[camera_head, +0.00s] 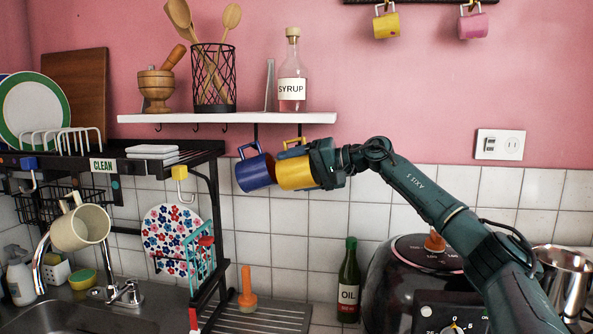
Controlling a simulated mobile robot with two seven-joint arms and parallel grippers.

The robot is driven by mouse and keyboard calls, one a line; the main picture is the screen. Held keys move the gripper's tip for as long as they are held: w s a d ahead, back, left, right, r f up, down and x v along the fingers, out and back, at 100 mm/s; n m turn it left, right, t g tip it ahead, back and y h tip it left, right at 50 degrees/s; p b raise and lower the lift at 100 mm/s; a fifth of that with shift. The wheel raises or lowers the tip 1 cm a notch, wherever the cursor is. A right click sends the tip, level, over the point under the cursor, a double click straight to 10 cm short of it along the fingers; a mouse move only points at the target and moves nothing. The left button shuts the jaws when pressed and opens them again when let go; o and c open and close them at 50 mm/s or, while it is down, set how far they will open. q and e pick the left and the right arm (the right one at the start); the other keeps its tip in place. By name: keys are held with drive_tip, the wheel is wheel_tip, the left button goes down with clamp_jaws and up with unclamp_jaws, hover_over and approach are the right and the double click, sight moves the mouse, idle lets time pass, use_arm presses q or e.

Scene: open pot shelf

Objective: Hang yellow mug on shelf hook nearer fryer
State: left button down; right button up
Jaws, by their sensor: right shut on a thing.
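The yellow mug (294,175) is tilted on its side just below the right part of the white shelf (215,118), its handle up near the shelf's underside. My right gripper (308,160) is shut on it from the right. A blue mug (254,173) hangs tilted just left of it, close to or touching it. Small dark hooks (195,127) show under the shelf's left half. The hook by the yellow mug's handle is hard to make out, and I cannot tell whether the handle is on it. The dark fryer (385,285) stands lower right, partly behind my arm. My left gripper is out of view.
A syrup bottle (291,78) and a utensil basket (213,80) stand on the shelf. A black dish rack (190,150) is to the left. An oil bottle (348,285) stands below. Another yellow mug (386,25) and a pink mug (472,24) hang upper right.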

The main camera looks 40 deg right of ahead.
drive_tip(key=shift+w+d, duration=0.1)
drive_tip(key=shift+d, duration=0.05)
drive_tip(key=shift+w+d+f, duration=0.25)
drive_tip(key=shift+d, duration=0.05)
drive_tip(key=shift+d+f, duration=0.15)
drive_tip(key=shift+d, duration=0.1)
drive_tip(key=shift+a, duration=0.1)
idle(0.5)
drive_tip(key=o, duration=1.2)
drive_tip(key=shift+w, duration=0.1)
drive_tip(key=shift+a, duration=0.1)
drive_tip(key=shift+a, duration=0.1)
